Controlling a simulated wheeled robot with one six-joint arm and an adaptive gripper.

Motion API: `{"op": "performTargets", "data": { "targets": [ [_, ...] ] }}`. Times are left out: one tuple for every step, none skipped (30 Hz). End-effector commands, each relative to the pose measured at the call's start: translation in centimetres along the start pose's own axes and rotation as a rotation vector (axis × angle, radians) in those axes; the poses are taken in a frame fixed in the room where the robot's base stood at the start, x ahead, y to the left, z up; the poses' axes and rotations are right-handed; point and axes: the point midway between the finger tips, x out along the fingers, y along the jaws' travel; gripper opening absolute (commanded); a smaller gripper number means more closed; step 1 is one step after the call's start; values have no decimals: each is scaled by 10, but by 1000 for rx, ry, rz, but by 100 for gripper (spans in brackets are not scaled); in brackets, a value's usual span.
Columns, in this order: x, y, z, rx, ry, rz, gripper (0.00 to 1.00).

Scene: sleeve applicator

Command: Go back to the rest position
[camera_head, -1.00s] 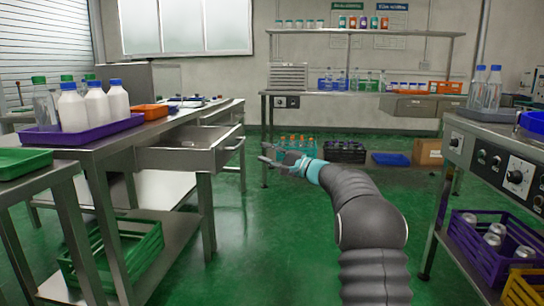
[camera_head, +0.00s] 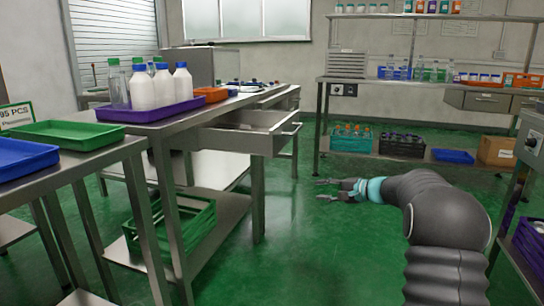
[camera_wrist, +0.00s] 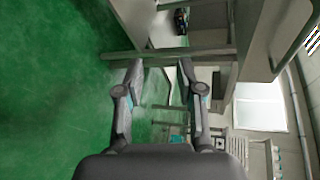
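My gripper (camera_head: 325,189) is stretched out low over the green floor in the head view, to the right of the open drawer. In the wrist view my gripper (camera_wrist: 160,72) has its two fingers spread apart with nothing between them. It is open and empty. Its fingertips point toward the steel table frame in the wrist view, and it touches nothing that I can see.
The left workbench has an open drawer (camera_head: 236,138) and a purple tray (camera_head: 150,112) with bottles. Green (camera_head: 66,134) and blue trays lie nearer. A rear shelf rack (camera_head: 420,83) holds bottles and crates. The middle green floor (camera_head: 310,250) is clear.

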Motion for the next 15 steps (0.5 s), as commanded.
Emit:
{"op": "performTargets", "data": {
  "targets": [
    [-6, 13, 18, -9, -7, 80, 37],
    [-9, 23, 28, -18, -10, 130, 37],
    [-15, 35, 42, -30, -16, 199, 37],
    [-20, 44, 54, -41, -21, 249, 37],
    [-26, 51, 66, -56, -25, 300, 37],
    [-35, 61, 82, -78, -29, 365, 37],
    [-42, 67, 94, -95, -33, 411, 37],
    [-50, 73, 105, -114, -37, 455, 37],
    [-60, 80, 120, -140, -41, 510, 37],
    [-67, 84, 131, -159, -44, 549, 37],
    [-75, 89, 142, -181, -47, 587, 37],
    [-86, 94, 155, -210, -49, 634, 37],
    [-95, 98, 165, -233, -51, 669, 37],
    [-103, 101, 175, -255, -53, 702, 37],
    [-114, 105, 188, -287, -55, 744, 37]
  ]
}}
